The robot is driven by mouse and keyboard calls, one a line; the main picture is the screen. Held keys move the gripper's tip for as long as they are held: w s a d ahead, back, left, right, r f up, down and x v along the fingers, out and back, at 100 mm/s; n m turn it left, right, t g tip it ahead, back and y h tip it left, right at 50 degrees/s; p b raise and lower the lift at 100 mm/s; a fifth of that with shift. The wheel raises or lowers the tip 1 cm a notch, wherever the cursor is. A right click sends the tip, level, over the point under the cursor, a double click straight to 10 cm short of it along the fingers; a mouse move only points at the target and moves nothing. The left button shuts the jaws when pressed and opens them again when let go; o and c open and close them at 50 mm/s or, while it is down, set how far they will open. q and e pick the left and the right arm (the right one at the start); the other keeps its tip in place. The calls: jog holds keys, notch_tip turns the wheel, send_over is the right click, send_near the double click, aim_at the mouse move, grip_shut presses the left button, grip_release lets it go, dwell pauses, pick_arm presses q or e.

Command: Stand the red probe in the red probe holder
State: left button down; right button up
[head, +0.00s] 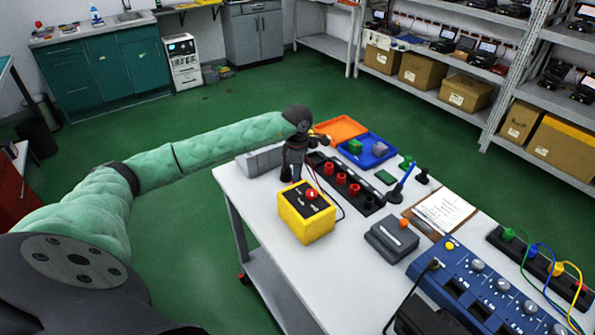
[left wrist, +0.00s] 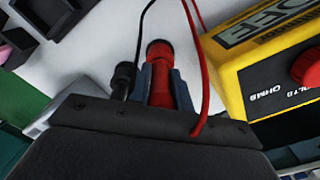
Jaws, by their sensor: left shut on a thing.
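My left gripper (head: 286,176) is over the table's left side, just behind the yellow meter (head: 305,228). In the left wrist view, the left gripper (left wrist: 162,85) is shut on the red probe (left wrist: 160,72), a red cylinder with a dark red end between its fingers. A black probe (left wrist: 122,78) is right beside the left finger. A black rack (head: 345,186) with several red cylinders stands just right of the gripper. I cannot tell for sure which part is the red probe holder. My right gripper is not in view.
On the white table (head: 270,205), a blue tray (head: 378,157) and an orange tray (head: 342,126) lie behind the rack. A grey box (head: 392,238), a clipboard (head: 443,209) and a blue power unit (head: 480,295) stand to the right. Red and black leads hang near the gripper.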

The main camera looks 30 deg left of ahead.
pick_arm(q)
jog(key=shift+f+b, duration=0.3)
jog(key=shift+f, duration=0.05)
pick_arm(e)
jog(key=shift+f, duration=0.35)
pick_arm(q)
jog(key=c, duration=1.2)
grip_release()
jog(key=shift+r+b, duration=0.35)
jog(key=shift+r, duration=0.3)
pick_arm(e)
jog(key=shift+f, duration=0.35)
pick_arm(q)
jog(key=shift+r+b, duration=0.9)
jog(key=shift+r, duration=2.35)
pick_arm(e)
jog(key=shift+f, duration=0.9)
